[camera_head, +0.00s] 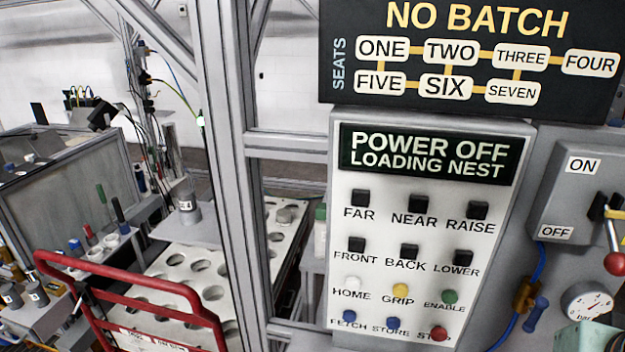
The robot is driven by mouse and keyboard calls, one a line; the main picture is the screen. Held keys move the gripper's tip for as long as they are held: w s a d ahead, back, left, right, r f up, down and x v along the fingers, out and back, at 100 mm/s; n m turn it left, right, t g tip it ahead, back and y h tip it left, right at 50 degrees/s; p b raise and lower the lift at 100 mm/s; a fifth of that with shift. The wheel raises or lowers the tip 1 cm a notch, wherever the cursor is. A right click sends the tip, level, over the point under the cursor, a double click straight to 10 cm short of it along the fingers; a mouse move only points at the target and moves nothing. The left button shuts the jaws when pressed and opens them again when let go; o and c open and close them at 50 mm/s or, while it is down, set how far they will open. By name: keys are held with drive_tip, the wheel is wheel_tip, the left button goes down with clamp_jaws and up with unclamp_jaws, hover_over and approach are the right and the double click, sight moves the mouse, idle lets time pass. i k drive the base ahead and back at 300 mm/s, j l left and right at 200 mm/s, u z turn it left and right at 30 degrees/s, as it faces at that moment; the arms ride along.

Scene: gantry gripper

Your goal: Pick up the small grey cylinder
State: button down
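Another grey cylinder (187,212) with a "4" label stands near the plate's far left, under a vertical rod of the gantry. Small grey labelled pieces (38,297) stand on a bench at the lower left. I cannot tell which of these the task means. My gripper is not in view.
A control panel (346,225) reads "POWER OFF LOADING NEST", with black switches and coloured buttons. A "NO BATCH" sign (410,88) hangs above. An ON/OFF box with a red-knobbed lever (614,262) is at right. A red rail (130,275) and grey post (228,180) stand before the plate.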

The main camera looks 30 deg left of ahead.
sight(186, 199)
drive_tip(key=u, duration=1.95)
drive_tip(key=j, duration=0.55)
drive_tip(key=i+j, duration=0.1)
drive_tip(key=j, duration=0.3)
drive_tip(key=i+j+z, duration=0.1)
drive_tip(key=j, duration=0.3)
drive_tip(key=i+j+z, duration=0.1)
drive_tip(key=i, duration=0.35)
drive_tip(key=i+j, duration=0.25)
drive_tip(key=i, duration=0.25)
drive_tip(key=l+z, duration=0.05)
